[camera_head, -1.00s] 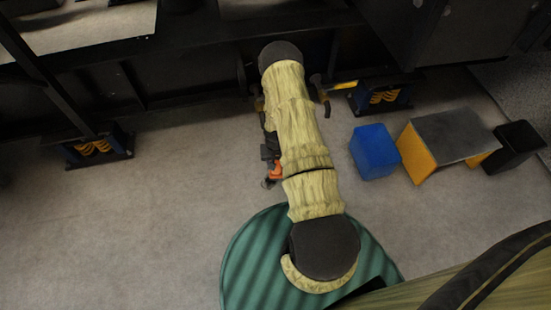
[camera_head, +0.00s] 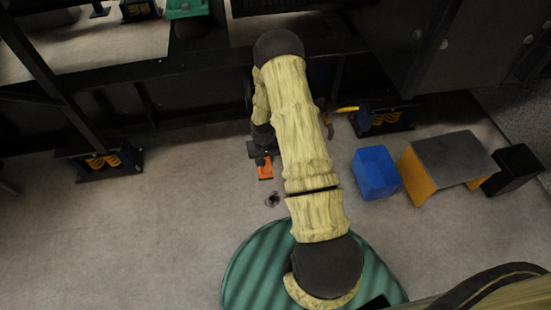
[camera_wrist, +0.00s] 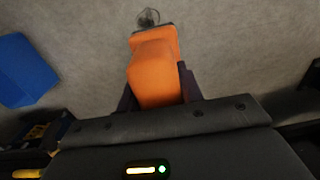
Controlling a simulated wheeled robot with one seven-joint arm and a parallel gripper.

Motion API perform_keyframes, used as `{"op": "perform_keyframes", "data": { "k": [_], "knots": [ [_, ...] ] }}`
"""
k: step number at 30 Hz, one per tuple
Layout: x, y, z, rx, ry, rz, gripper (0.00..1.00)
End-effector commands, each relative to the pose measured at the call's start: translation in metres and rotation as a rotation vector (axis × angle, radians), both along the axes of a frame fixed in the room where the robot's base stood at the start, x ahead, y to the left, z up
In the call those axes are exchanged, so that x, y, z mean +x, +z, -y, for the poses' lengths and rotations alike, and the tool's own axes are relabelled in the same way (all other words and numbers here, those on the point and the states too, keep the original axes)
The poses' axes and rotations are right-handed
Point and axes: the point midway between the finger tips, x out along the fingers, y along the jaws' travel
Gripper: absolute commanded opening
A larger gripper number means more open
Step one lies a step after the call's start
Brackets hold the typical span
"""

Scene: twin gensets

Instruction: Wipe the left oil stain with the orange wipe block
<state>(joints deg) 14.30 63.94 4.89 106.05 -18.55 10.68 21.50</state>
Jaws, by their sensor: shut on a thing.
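The orange wipe block (camera_head: 265,169) is held in my gripper (camera_head: 262,157), which is shut on it. In the wrist view the block (camera_wrist: 154,70) sits between the two dark fingers of my gripper (camera_wrist: 158,88). A small dark oil stain (camera_head: 272,199) lies on the grey floor just below the block in the head view. It also shows in the wrist view (camera_wrist: 148,17), just beyond the block's far end. The stain looks uncovered. I cannot tell whether the block touches the floor. No second stain is visible.
The dark genset frame with spring mounts (camera_head: 100,160) runs along the back. The floor at the left is clear.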

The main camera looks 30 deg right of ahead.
Motion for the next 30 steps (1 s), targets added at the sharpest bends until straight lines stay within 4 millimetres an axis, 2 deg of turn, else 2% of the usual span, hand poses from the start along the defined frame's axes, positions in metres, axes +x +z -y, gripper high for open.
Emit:
{"op": "perform_keyframes", "data": {
  "k": [1, 9, 12, 15, 19, 30],
  "knots": [
    [0.005, 0.033, -0.009, 0.001, 0.026, 0.006, 0.07],
    [0.012, 0.156, -0.051, -0.004, 0.164, 0.007, 0.07],
    [0.009, 0.195, -0.066, -0.009, 0.213, 0.005, 0.07],
    [0.006, 0.220, -0.075, -0.015, 0.247, 0.003, 0.07],
    [0.004, 0.233, -0.080, -0.018, 0.269, 0.001, 0.07],
    [0.004, 0.232, -0.080, -0.018, 0.269, 0.001, 0.07]
  ]
}}
